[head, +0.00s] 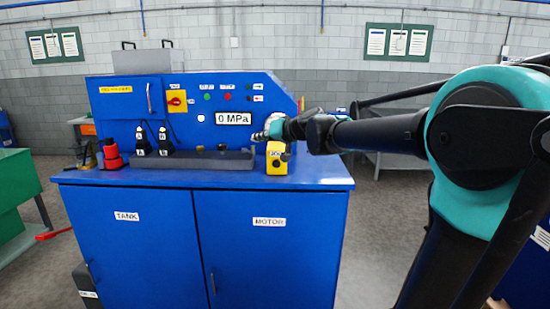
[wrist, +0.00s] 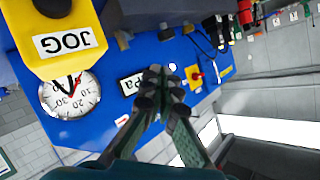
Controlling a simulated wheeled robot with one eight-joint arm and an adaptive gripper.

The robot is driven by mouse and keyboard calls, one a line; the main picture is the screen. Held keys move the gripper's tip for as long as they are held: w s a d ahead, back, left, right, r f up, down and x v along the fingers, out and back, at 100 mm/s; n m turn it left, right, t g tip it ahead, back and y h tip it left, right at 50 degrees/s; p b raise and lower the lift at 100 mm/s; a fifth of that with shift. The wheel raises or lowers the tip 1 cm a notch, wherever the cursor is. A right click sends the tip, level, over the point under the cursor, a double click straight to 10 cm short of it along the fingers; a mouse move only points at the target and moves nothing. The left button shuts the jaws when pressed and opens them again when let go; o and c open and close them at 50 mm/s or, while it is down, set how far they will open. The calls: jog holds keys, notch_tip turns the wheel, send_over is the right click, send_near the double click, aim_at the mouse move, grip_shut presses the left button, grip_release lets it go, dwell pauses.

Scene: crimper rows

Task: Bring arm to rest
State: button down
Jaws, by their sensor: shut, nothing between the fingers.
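My arm (head: 375,134) reaches in from the right in the head view, and its end is over the right part of the blue bench. My gripper (wrist: 160,75) shows in the wrist view with its fingers together and nothing between them. In the head view, the gripper's fingertips are hard to make out near the pressure gauge, which is partly hidden by the arm's end. The yellow JOG box (head: 277,158) stands on the bench just below the arm's end. It also shows close by at the upper left of the wrist view (wrist: 45,20).
The blue bench (head: 320,175) carries a panel with a 0 MPa display (head: 233,118) and a yellow-red switch (head: 177,101). A grey block (head: 200,160), two black items and a red stacked item (head: 112,153) stand to the left. A round gauge (wrist: 70,95) is near my gripper.

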jog(key=s+d+f+g+h, duration=0.2)
jog(key=s+d+f+h, duration=0.1)
jog(key=s+d+f, duration=0.5)
jog(key=s+d+f+m+g+h, duration=0.1)
jog(key=s+d+f+g+h, duration=0.1)
jog(key=s+d+f, duration=0.6)
jog(key=s+d+f+m+g+h, duration=0.1)
jog(key=s+d+f+h, duration=0.4)
jog(key=s+f, duration=0.9)
jog(key=d+f, duration=0.3)
jog(key=f, duration=0.3)
jog(key=shift+s+d+f+g, duration=0.25)
jog(key=shift+s+d+g, duration=0.05)
jog(key=shift+g, duration=0.1)
